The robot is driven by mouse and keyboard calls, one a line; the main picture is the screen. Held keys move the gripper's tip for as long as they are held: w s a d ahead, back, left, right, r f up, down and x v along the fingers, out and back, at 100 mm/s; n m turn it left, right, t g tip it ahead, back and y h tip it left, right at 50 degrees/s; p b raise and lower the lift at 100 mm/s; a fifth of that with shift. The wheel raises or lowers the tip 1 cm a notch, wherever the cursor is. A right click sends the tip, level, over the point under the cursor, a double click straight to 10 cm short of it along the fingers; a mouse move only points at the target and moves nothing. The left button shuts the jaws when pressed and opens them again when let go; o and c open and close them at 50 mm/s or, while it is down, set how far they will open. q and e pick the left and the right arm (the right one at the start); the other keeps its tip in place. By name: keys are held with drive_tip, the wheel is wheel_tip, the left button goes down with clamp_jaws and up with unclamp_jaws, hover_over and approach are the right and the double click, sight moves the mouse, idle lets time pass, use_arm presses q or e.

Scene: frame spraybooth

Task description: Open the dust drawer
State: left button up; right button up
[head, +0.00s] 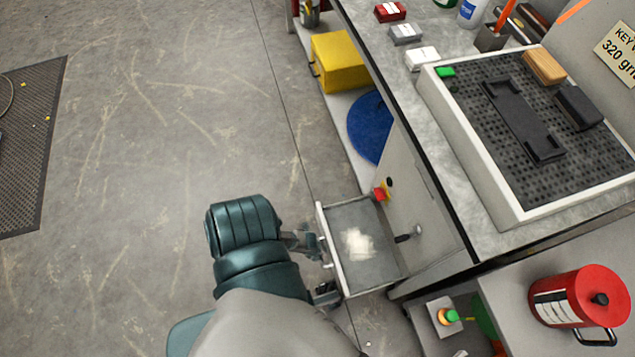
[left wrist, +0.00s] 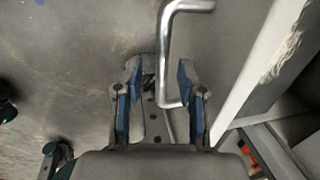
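The dust drawer (head: 375,272) is a shallow grey tray pulled out from the cabinet under the bench, with a pale heap of dust (head: 357,243) in it. Its silver bar handle (left wrist: 163,50) is on the drawer front, which shows at the right of the left wrist view. My left gripper (head: 318,268) is at the drawer front. In the left wrist view its blue-padded fingers (left wrist: 158,100) stand apart, with the lower end of the handle between them and gaps beside the bar. My right gripper is not in view.
The cabinet front (head: 425,205) carries a red knob (head: 380,194) and a dark lever (head: 408,237) beside the drawer. A perforated sanding bed (head: 605,150) sits on the bench above. A red canister (head: 578,296) stands at lower right. Open floor (head: 170,130) lies to the left.

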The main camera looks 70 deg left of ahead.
use_arm(q)
wheel_tip(320, 180, up, 12)
drive_tip(key=s, duration=0.2)
drive_tip(key=shift+s+f, duration=0.15)
drive_tip(key=shift+f, duration=0.1)
drive_tip(key=shift+a, duration=0.1)
idle(0.3)
